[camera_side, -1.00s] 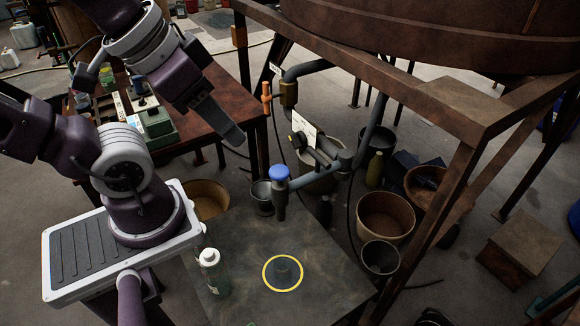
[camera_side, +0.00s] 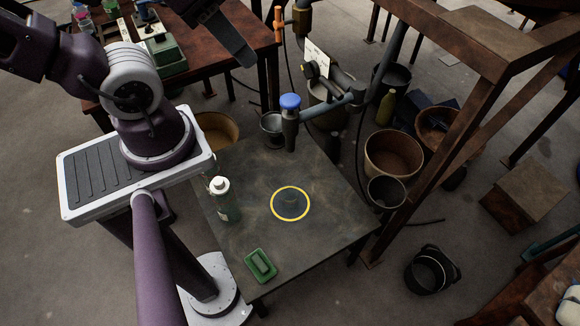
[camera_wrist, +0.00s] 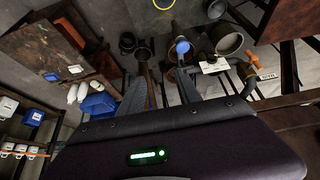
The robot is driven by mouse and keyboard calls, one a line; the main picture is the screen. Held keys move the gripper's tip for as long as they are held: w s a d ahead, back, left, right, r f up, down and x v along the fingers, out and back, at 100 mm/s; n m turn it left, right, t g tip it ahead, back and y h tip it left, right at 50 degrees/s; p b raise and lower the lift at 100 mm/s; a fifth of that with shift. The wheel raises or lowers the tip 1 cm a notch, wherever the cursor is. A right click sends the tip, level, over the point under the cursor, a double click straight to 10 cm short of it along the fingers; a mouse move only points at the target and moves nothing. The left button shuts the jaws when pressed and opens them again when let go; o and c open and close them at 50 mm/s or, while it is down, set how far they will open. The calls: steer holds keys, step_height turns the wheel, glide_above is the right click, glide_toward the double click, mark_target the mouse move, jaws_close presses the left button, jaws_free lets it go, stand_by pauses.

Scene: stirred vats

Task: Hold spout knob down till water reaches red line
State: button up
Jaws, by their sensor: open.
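The spout knob (camera_side: 290,102) is blue and round, on top of the dark spout (camera_side: 291,132) at the end of a grey pipe. The knob also shows in the wrist view (camera_wrist: 182,47), ahead of my fingers. My gripper (camera_side: 245,55) is up and left of the knob in the side view, apart from it. In the wrist view my gripper (camera_wrist: 161,88) has its two fingers spread, with nothing held. A yellow ring (camera_side: 290,219) marks the tabletop below the spout. A faint shape inside the ring is too dim to identify. I can make out no water or red line.
A white-capped bottle (camera_side: 222,198) and a green dish (camera_side: 261,265) stand on the dark table (camera_side: 330,236). A metal pail (camera_side: 271,124) is left of the spout. A rusty frame (camera_side: 436,118) and several buckets are at right. The table's middle right is clear.

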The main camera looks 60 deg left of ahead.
steer(key=c, duration=0.7)
steer(key=shift+w+r+n, duration=0.1)
steer(key=shift+w+n, duration=0.15)
steer(key=shift+n, duration=0.05)
jaws_close()
steer(key=w+a+f+n+g, duration=0.2)
steer(key=w+a+n+g, duration=0.1)
steer(key=w+n, duration=0.4)
steer(key=w+a+f+n+g+y, duration=0.1)
steer(key=w+a+f+n+g, duration=0.1)
steer(key=w+n, duration=0.5)
steer(key=f+n+g, duration=0.1)
steer(key=n, duration=0.2)
steer(key=shift+w+a+f+g, duration=0.3)
steer(key=shift+a, duration=0.1)
steer(key=shift+f, duration=0.1)
